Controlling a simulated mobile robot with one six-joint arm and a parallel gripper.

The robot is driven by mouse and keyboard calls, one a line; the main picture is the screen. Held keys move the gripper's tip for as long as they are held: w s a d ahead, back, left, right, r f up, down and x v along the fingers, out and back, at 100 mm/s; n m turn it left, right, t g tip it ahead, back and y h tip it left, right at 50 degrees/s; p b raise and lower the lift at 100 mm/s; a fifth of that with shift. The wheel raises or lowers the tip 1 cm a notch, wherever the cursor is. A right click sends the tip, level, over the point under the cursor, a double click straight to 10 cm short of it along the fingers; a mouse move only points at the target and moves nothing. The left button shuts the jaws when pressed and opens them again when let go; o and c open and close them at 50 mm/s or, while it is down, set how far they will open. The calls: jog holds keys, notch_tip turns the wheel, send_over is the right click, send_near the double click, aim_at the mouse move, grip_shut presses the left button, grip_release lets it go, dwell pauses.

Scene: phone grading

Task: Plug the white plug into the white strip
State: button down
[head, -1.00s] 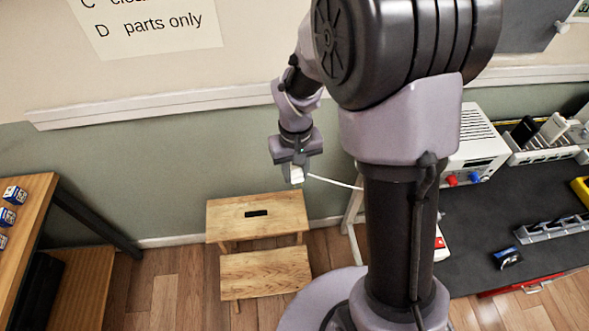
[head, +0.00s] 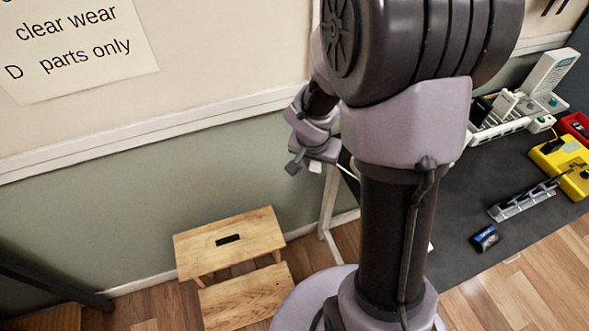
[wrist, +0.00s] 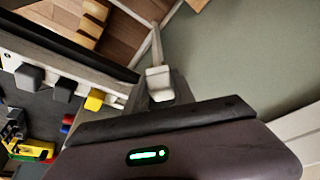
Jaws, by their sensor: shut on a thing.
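The white plug (wrist: 159,84) is between the fingers of my gripper (wrist: 160,94), which is shut on it. It also shows small in the head view (head: 315,167), partly hidden, with my gripper at the wall side of the bench. I cannot tell for sure that this is the white strip. The plug is apart from it.
A wooden step stool (head: 229,240) stands on the floor at the wall. The dark bench top (head: 455,225) on the right holds a metal rack (head: 525,200), a blue item (head: 485,238), a yellow device (head: 565,165) and a white holder (head: 500,118). Red and blue knobs (wrist: 67,122) are near the pale strip.

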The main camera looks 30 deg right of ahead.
jog(key=d+m+g+h+b, duration=0.1)
jog(key=d+m, duration=0.2)
jog(key=d, duration=0.2)
jog(key=d+m+g+h, duration=0.1)
jog(key=d+m+h, duration=0.1)
jog(key=d, duration=0.3)
jog(key=s+d+m+g+h+b, duration=0.1)
jog(key=d+m+h, duration=0.1)
jog(key=d+m, duration=0.2)
jog(key=shift+d+r+m+b, duration=0.3)
jog(key=shift+d+r+m, duration=0.1)
jog(key=shift+d, duration=0.4)
jog(key=shift+f+b, duration=0.4)
jog(key=shift+f, duration=1.6)
jog(key=shift+f+b, duration=1.1)
jog(key=shift+b, duration=0.7)
jog(key=c, duration=1)
grip_release()
jog(key=shift+f+g, duration=0.1)
jog(key=shift+g, duration=0.2)
jog(key=shift+o, duration=0.2)
